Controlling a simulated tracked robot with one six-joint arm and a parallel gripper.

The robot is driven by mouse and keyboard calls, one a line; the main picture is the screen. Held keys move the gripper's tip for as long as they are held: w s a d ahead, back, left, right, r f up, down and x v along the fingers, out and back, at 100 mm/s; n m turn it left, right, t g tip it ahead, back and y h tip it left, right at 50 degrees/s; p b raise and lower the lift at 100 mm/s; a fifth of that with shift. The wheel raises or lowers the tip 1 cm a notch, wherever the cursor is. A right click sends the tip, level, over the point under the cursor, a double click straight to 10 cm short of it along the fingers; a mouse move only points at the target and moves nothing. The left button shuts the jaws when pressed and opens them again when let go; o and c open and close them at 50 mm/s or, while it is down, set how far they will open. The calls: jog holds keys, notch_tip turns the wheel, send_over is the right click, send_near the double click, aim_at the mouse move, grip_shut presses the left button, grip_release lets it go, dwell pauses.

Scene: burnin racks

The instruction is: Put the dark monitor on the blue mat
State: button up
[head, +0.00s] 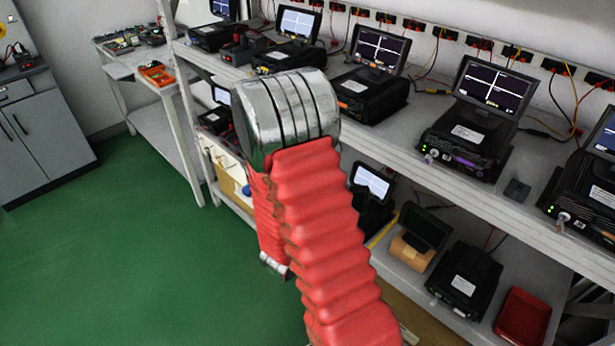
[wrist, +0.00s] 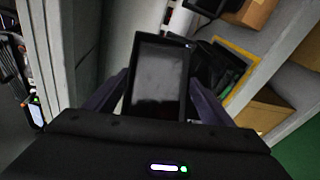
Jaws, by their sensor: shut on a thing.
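A dark monitor (wrist: 160,75) with a blank black screen stands between the two fingers of my gripper (wrist: 157,95) in the wrist view. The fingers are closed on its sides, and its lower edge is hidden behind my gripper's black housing. In the head view my red sleeved arm hides the gripper and the held monitor. No blue mat can be made out for certain. A small blue patch (head: 247,190) shows left of my arm by the lower shelf, too small to identify.
The upper shelf (head: 400,155) holds several black units with lit screens and cables. The lower shelf carries another dark-screened monitor on a tan stand (head: 411,251), a black box (head: 466,280) and a red bin (head: 523,317). Green floor (head: 150,260) is clear at left.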

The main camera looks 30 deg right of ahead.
jog(key=w+a+f+n+t+y, duration=0.1)
jog(key=w+a+n+t+y, duration=0.1)
jog(key=a, duration=0.7)
jog(key=w+a+f+n+t+y, duration=0.1)
jog(key=w+a+n+t+y, duration=0.1)
jog(key=w+a, duration=0.3)
jog(key=w+a+f+n+t+y, duration=0.1)
jog(key=w+a+n+t+y, duration=0.2)
jog(key=a, duration=1)
jog(key=shift+w+n+t, duration=0.7)
jog(key=shift+w, duration=0.05)
jog(key=shift+s+f, duration=0.1)
jog(key=shift+s, duration=0.05)
